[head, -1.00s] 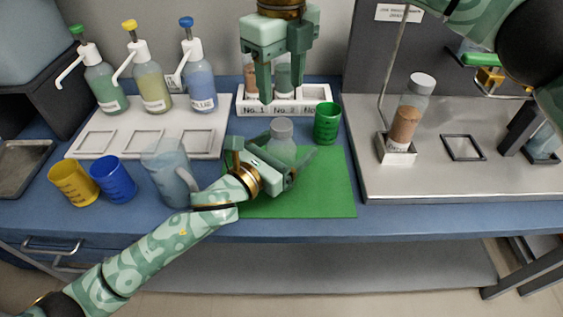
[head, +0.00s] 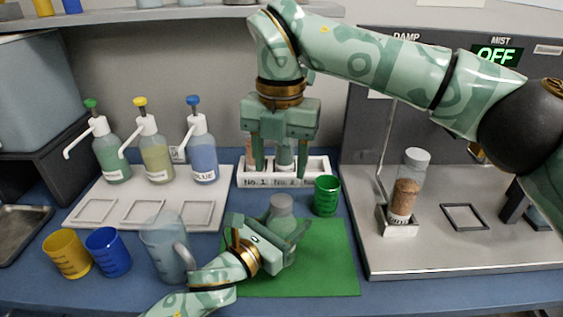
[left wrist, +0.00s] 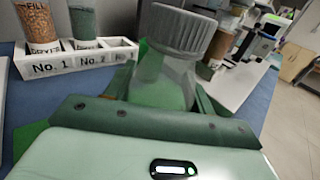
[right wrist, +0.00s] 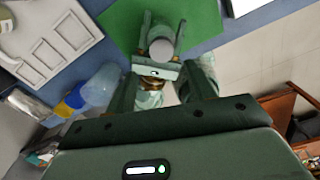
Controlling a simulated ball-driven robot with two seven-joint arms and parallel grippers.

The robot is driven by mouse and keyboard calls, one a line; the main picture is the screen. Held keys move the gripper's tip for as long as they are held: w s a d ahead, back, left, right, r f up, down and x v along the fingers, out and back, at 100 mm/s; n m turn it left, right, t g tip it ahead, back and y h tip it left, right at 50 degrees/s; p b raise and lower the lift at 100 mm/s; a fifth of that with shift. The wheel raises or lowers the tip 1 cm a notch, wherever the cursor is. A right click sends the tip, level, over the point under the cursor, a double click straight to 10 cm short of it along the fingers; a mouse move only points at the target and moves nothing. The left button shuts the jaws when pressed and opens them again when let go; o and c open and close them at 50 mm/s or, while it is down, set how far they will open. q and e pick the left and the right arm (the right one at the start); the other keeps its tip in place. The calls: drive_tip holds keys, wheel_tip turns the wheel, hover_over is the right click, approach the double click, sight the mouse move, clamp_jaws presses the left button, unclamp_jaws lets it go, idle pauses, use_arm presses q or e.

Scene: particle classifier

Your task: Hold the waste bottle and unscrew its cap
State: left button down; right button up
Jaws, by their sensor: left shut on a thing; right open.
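The waste bottle (head: 283,222) is clear with a ribbed grey cap (head: 281,201). It stands upright over the green mat (head: 325,278); its base is hidden. My left gripper (head: 286,242) is shut around the bottle's body, below the cap. In the left wrist view the cap (left wrist: 180,30) sits on the bottle (left wrist: 160,80) between the fingers. My right gripper (head: 283,165) points down above and behind the bottle, open and empty, apart from the cap. In the right wrist view the cap (right wrist: 161,48) shows from above, beyond the open fingers.
A white rack (head: 250,183) with labelled bottles stands behind, partly covered by my right gripper. A green cup (head: 326,196) is right of the bottle; a clear jug (head: 165,250), blue cup (head: 108,252) and yellow cup (head: 67,254) are left. A brown-filled bottle (head: 406,195) stands on the metal platform.

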sight(282, 199)
drive_tip(key=m, duration=0.6)
drive_tip(key=shift+m, duration=0.4)
drive_tip(key=m, duration=0.8)
drive_tip(key=shift+r, duration=0.1)
drive_tip(key=m, duration=0.4)
drive_tip(key=shift+d, duration=0.1)
drive_tip(key=shift+f, duration=0.4)
drive_tip(key=shift+m, duration=0.3)
wheel_tip(282, 199, down, 7)
drive_tip(key=shift+f, duration=0.1)
drive_tip(key=c, duration=1.1)
